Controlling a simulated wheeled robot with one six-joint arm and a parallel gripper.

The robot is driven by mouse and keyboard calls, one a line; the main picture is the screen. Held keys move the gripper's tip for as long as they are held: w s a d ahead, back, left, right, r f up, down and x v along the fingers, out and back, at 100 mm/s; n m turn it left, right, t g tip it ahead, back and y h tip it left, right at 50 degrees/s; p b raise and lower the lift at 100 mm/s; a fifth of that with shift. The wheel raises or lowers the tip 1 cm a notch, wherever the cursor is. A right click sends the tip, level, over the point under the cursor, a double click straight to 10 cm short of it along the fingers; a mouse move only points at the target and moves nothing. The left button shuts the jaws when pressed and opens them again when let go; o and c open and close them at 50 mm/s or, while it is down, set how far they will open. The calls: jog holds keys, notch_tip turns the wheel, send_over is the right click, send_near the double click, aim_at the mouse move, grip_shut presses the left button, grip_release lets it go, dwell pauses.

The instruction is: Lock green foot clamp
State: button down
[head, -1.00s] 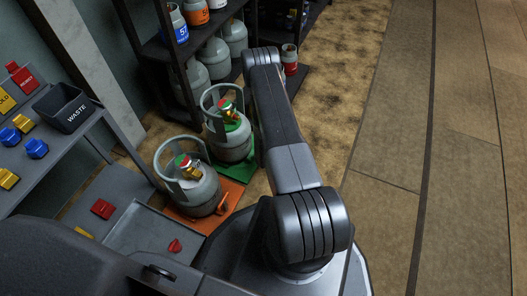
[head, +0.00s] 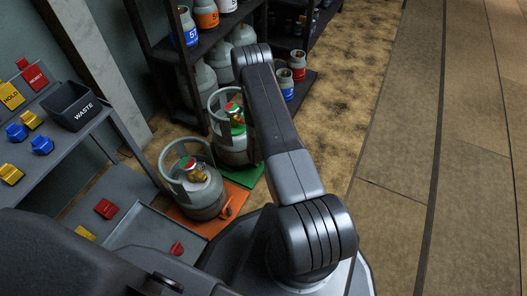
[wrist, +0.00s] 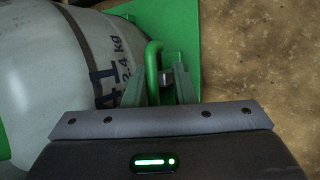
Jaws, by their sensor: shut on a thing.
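The green foot clamp (wrist: 153,70) shows in the wrist view as a bent green rod beside a grey gas cylinder (wrist: 72,75) with dark lettering. My gripper (wrist: 164,84) is shut on the clamp's rod, its two fingers close around it. A green plate (wrist: 183,25) lies under the clamp. In the head view, the cylinder (head: 230,148) stands upright on the green plate (head: 246,177). There, my arm hides the clamp and my gripper.
A second cylinder (head: 197,190) stands on an orange plate (head: 180,219) in front. A dark shelf (head: 165,60) with cylinders is behind. A grey bench (head: 135,228) with a waste bin (head: 78,104) is on the left. Open floor (head: 415,130) lies right.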

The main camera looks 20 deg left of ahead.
jog(key=c, duration=1.5)
grip_release()
jog(key=shift+w+a, duration=0.15)
jog(key=shift+a, duration=0.1)
jog(key=shift+f, duration=0.1)
jog(key=shift+d, duration=0.1)
jog(key=p+v, duration=0.4)
jog(key=v, duration=1)
jog(key=shift+p, duration=0.3)
jog(key=shift+f, duration=0.1)
jog(key=b+x, duration=0.4)
jog(key=x, duration=0.9)
jog(key=shift+w+f+b, duration=0.1)
jog(key=shift+f+b, duration=0.2)
jog(key=shift+f, duration=0.05)
jog(key=shift+r, duration=0.1)
